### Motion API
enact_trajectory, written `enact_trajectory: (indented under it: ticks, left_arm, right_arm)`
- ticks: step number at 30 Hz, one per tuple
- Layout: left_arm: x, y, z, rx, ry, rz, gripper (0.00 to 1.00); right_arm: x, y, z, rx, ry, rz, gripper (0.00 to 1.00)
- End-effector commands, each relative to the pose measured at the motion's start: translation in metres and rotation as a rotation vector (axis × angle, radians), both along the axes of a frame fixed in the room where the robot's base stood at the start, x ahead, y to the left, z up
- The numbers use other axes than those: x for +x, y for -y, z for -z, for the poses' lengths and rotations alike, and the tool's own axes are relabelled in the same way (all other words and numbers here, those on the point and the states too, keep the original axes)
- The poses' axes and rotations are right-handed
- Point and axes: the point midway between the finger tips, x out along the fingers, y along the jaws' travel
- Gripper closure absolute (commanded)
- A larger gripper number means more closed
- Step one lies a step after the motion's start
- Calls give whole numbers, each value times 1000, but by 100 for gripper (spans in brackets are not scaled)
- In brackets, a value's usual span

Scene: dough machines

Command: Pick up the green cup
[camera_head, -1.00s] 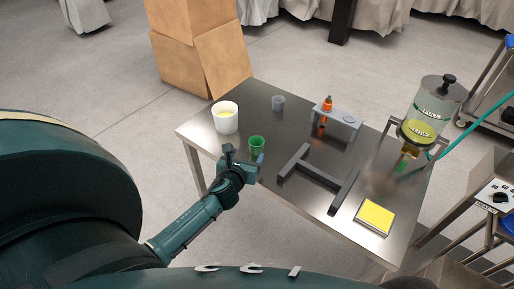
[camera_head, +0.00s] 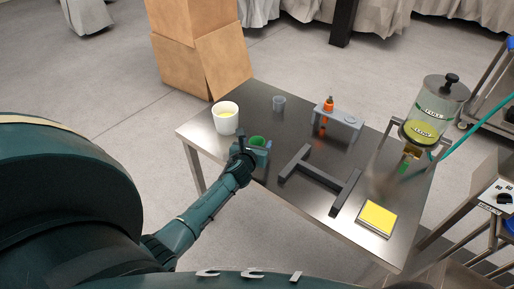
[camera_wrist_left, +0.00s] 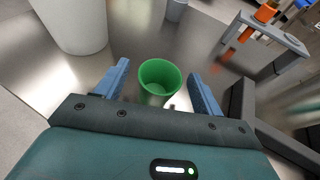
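The green cup (camera_head: 257,141) stands upright on the metal table near its left edge, its lower part hidden by my left gripper (camera_head: 258,152) in the head view. In the left wrist view the green cup (camera_wrist_left: 159,78) sits between the two blue fingers of my left gripper (camera_wrist_left: 160,88). The fingers are spread wide, with a gap on each side of the cup. My right gripper does not show.
A white bucket (camera_head: 225,118) stands close to the left of the cup. A grey cup (camera_head: 279,103) and a grey stand with an orange bottle (camera_head: 328,104) are farther back. A dark H-shaped frame (camera_head: 318,178) and a yellow pad (camera_head: 376,218) lie to the right.

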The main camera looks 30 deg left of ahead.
Motion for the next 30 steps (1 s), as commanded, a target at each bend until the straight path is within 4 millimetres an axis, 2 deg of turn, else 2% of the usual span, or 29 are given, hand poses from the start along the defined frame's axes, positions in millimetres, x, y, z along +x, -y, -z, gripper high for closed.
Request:
enact_trajectory:
  ticks: [2, 17, 23, 26, 30]
  left_arm:
    - [0, 0, 0, 0, 0, 0, 39]
    - [0, 0, 0, 1, 0, 0, 79]
    - [0, 0, -4, 2, 1, 1, 79]
    - [0, -1, -17, 6, 3, 2, 79]
    - [0, -1, -46, 7, 4, 3, 79]
  right_arm:
    - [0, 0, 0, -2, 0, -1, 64]
    - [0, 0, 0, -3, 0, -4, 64]
    - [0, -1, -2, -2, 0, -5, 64]
    - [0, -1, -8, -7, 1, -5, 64]
    - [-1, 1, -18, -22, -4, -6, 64]
